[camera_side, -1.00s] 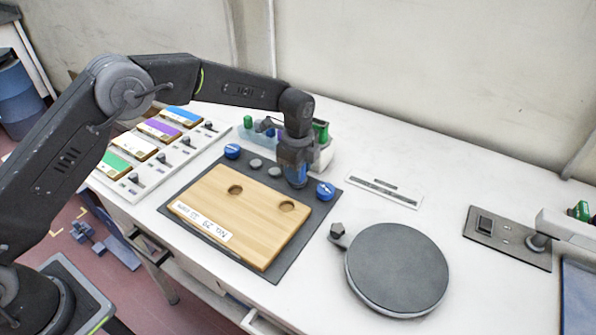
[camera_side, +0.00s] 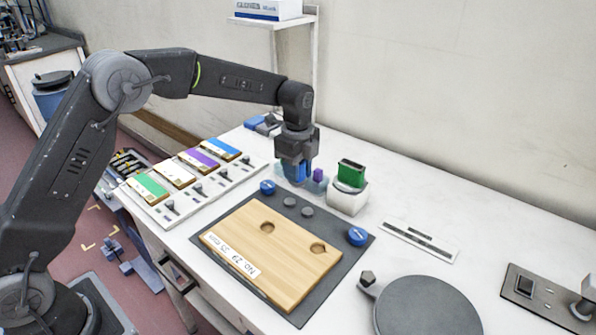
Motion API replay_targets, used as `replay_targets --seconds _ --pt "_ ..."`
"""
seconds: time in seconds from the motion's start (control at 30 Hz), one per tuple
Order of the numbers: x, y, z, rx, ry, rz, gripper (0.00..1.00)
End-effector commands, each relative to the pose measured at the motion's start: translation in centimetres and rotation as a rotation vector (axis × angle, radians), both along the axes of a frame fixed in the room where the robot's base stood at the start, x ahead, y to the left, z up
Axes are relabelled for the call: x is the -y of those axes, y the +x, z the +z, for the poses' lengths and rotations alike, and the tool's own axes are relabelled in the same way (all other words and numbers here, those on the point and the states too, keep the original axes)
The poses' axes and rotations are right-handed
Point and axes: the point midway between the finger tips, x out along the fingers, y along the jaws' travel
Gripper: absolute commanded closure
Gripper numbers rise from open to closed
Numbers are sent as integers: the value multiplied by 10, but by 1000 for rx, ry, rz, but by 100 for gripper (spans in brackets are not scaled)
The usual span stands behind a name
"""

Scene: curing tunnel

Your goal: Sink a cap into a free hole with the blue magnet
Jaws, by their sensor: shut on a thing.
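My gripper (camera_side: 298,178) is shut on the blue magnet (camera_side: 303,172), which hangs between its fingers behind the mat. I cannot tell whether the magnet touches the rack behind it. A pale wooden board (camera_side: 245,255) lies on a dark mat (camera_side: 349,254). It has a left hole (camera_side: 267,227) and a right hole (camera_side: 318,248); their depth is unclear. Two grey discs, likely caps, lie on the mat behind the board: a left one (camera_side: 290,201) and a right one (camera_side: 306,211). Blue round pieces sit on either side, left (camera_side: 267,187) and right (camera_side: 357,236).
A purple piece (camera_side: 318,174) stands right of my gripper, beside a white holder (camera_side: 347,199) with a green block (camera_side: 351,173). A tray of coloured panels (camera_side: 150,212) lies left. A dark round plate (camera_side: 428,308) is front right.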

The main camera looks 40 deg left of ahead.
Motion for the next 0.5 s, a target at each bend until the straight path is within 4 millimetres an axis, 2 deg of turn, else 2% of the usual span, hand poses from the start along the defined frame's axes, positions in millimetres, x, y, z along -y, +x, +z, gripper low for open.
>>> replay_targets --seconds 0.03,0.17,0.5 --pt "9 5 -6 -1 0 -3 95" --pt "22 12 -14 0 0 -1 95" --pt "23 12 -38 -2 0 1 95"
